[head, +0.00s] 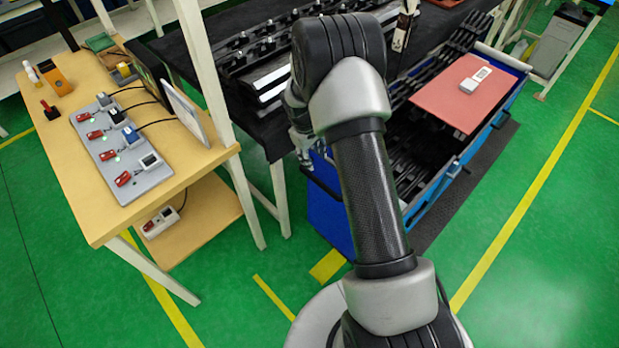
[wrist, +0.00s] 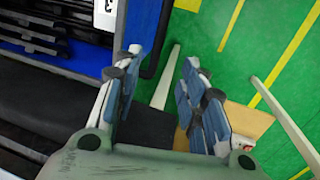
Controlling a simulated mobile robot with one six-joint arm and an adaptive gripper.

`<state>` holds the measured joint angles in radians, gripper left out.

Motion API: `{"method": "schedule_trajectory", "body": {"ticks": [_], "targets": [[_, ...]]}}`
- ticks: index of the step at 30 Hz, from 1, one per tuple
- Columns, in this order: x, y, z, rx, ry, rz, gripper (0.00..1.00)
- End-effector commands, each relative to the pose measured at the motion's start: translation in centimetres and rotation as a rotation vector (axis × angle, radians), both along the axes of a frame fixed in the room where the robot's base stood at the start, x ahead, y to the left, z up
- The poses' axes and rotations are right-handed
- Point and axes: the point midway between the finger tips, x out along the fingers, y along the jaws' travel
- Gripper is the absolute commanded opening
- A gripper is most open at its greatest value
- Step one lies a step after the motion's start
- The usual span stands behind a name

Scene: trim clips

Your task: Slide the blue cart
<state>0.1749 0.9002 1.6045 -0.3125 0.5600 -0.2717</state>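The blue cart (head: 335,212) stands at centre right in the head view, partly hidden behind my arm. It holds black trim parts and a red board. In the wrist view its blue side (wrist: 88,62) is at upper left, with a black bar-like handle (wrist: 166,30) along its edge. My gripper (wrist: 162,58) is open, its two blue-padded fingers spread apart with nothing clearly between them. The handle's near end appears close to the left fingertip; I cannot tell if they touch. In the head view my gripper (head: 301,140) is mostly hidden beside the cart's left end.
A black-covered table (head: 225,85) with trim parts stands behind the cart. A wooden workbench (head: 75,175) with a grey device panel (head: 135,177) is at left. Green floor with yellow lines is open in front and right. A grey bin (head: 556,45) stands at upper right.

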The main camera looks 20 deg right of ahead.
Motion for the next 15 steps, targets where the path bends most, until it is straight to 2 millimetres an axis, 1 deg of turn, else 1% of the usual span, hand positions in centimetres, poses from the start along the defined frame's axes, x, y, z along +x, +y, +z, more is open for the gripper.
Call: {"method": "schedule_trajectory", "body": {"ticks": [5,15], "targets": [[0.0,-0.4,-2.6,0.001,0.006,-0.001,0.38],[0.4,-1.7,-9.9,0.002,0.005,-0.002,0.38]]}}
